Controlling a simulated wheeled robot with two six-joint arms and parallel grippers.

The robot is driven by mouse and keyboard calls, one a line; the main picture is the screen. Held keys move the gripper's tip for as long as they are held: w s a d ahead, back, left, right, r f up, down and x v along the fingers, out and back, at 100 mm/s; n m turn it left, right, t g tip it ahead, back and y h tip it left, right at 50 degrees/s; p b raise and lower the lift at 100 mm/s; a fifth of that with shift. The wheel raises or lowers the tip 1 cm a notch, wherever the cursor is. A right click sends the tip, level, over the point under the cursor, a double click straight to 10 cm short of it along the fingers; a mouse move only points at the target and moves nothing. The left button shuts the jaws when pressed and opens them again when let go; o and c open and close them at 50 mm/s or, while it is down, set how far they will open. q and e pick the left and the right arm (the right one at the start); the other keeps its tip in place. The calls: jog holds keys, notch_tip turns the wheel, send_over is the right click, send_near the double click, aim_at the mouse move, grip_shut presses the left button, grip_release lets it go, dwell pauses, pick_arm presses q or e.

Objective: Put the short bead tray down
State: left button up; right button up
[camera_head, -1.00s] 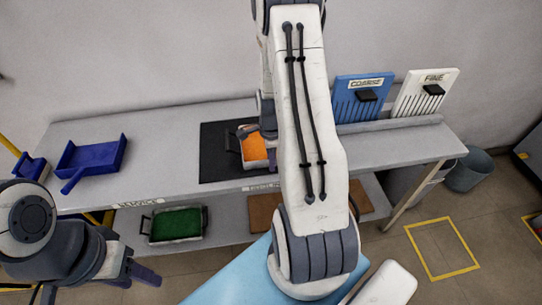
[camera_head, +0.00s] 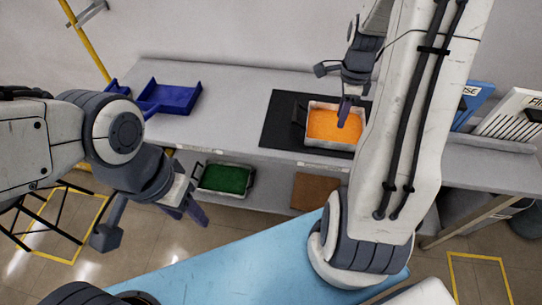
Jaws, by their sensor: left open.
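A pale tray of orange beads (camera_head: 333,125) rests on the black mat (camera_head: 279,125) on the bench, its right end close to my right arm's outline. My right gripper (camera_head: 335,90) is over the tray's back edge, its fingers apart; one finger overlaps the beads in the picture, and contact cannot be told. A tray of green beads (camera_head: 224,179) sits on the lower shelf. My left gripper (camera_head: 150,222) is open and empty, in front of the bench and left of the green tray.
Blue trays (camera_head: 170,97) stand at the bench's left end. A brown mat (camera_head: 313,191) lies on the lower shelf, right of the green tray. Blue and white slotted boards (camera_head: 513,113) stand at the right. Bare bench top (camera_head: 235,100) lies between the blue trays and black mat.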

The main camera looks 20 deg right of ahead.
jog(key=s+a+r+n, duration=0.2)
jog(key=a+r+n, duration=0.1)
jog(key=a+n, duration=0.65)
jog(key=s+a+r+n, duration=0.1)
jog(key=a+r+n, duration=0.2)
jog(key=a+n, duration=0.7)
jog(key=s+a+r+n+y, duration=0.1)
jog(key=s+a+r+n, duration=0.1)
jog(key=s+a+n, duration=1)
jog(key=shift+s+a, duration=0.4)
jog(key=shift+s, duration=0.4)
jog(key=shift+d+r, duration=0.1)
